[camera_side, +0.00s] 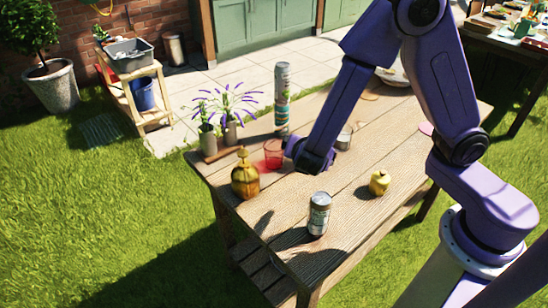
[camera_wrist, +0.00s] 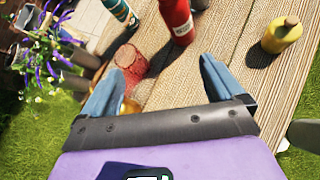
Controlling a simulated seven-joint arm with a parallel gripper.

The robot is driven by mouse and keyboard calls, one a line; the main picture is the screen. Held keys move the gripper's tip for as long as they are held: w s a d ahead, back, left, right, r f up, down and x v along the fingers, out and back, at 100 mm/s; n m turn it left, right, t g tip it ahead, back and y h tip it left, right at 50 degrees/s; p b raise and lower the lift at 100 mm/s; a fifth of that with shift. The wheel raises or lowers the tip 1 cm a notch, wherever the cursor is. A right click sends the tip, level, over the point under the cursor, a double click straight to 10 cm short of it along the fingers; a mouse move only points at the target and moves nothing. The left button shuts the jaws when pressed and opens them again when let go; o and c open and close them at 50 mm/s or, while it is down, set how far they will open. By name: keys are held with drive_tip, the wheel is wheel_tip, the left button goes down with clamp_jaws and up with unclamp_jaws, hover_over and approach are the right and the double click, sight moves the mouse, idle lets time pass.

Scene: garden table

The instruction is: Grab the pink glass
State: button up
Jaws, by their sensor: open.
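The pink glass (camera_side: 273,152) is a small, clear, reddish-pink tumbler standing upright on the wooden table (camera_side: 270,215). My gripper (camera_side: 298,158) is just to the right of it in the side view; its fingers are hard to make out there. In the wrist view the pink glass (camera_wrist: 130,62) appears just beyond the left fingertip, not between the fingers. My gripper (camera_wrist: 162,70) is open there, with two blue-grey fingers spread and nothing between them. Part of the glass's near side is hidden by the left finger.
An amber bottle (camera_side: 245,178) stands left of the glass, with flower pots (camera_side: 229,128) and a tall can (camera_side: 282,95) behind. A red cylinder (camera_wrist: 177,20) shows in the wrist view.

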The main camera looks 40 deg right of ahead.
drive_tip(key=w+a+f+n+t, duration=0.3)
drive_tip(key=w+a+f+n, duration=0.1)
drive_tip(key=w+f+n, duration=0.15)
approach(273, 144)
drive_tip(key=w+d, duration=0.1)
drive_tip(key=w+f, duration=0.1)
drive_tip(key=shift+w+d+f+y, duration=0.2)
drive_tip(key=shift+w+d+y, duration=0.15)
drive_tip(key=shift+d+y, duration=0.05)
drive_tip(key=shift+x, duration=2.7)
drive_tip(key=shift+s+d, duration=0.15)
drive_tip(key=c, duration=1.1)
drive_tip(key=shift+r, duration=0.15)
